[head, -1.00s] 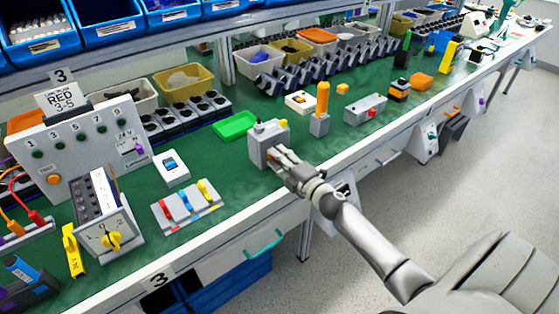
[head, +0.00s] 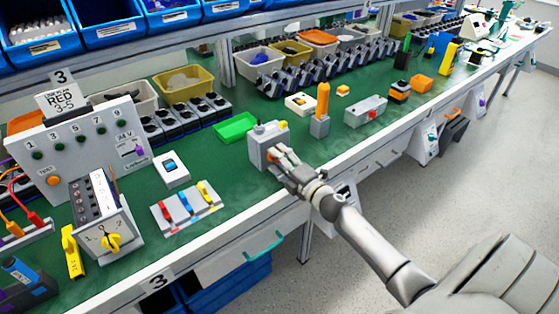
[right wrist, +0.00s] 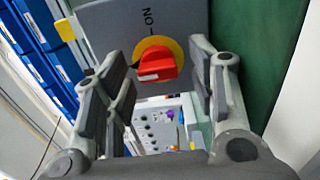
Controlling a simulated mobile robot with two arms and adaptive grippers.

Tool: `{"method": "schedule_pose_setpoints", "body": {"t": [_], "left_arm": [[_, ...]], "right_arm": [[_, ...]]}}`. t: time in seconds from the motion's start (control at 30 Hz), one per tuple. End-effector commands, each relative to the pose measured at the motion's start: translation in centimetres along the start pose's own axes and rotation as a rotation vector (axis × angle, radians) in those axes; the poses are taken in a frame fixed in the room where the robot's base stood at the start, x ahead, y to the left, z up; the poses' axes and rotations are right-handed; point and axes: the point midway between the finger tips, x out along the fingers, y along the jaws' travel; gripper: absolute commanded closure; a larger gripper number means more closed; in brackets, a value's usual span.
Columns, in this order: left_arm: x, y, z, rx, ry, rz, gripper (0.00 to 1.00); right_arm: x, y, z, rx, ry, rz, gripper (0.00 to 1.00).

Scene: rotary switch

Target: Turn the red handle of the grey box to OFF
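The grey box (head: 265,144) stands on the green bench top near its front edge in the head view. In the right wrist view the box face (right wrist: 150,25) shows a red handle (right wrist: 157,64) on a yellow disc (right wrist: 175,46), with the letters ON and a line above it. A white mark is on the handle's lower part. My right gripper (head: 279,163) is in front of the box. In the right wrist view its fingers (right wrist: 160,80) are apart, one on each side of the handle, with gaps. No OFF label shows. My left gripper is not in view.
A green tray (head: 234,128) lies behind the box on its left. A grey block with an orange handle (head: 322,100) stands to its right. A board with red, blue and yellow levers (head: 187,206) lies to the left. The bench's front edge runs below my right arm.

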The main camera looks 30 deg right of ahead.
Motion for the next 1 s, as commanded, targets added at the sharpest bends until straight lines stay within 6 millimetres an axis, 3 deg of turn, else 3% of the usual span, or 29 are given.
{"method": "schedule_pose_setpoints", "body": {"t": [0.37, 0.8, 1.0], "left_arm": [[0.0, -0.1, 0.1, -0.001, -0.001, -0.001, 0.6], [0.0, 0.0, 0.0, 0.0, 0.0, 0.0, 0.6], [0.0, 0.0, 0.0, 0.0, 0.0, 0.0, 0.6]], "right_arm": [[-1.0, 0.0, 0.0, 0.001, 0.0, 0.0, 0.48], [-8.8, -0.1, 0.0, 0.002, -0.001, -0.002, 0.48], [-11.2, -0.1, 0.0, 0.001, -0.001, -0.001, 0.48]]}}
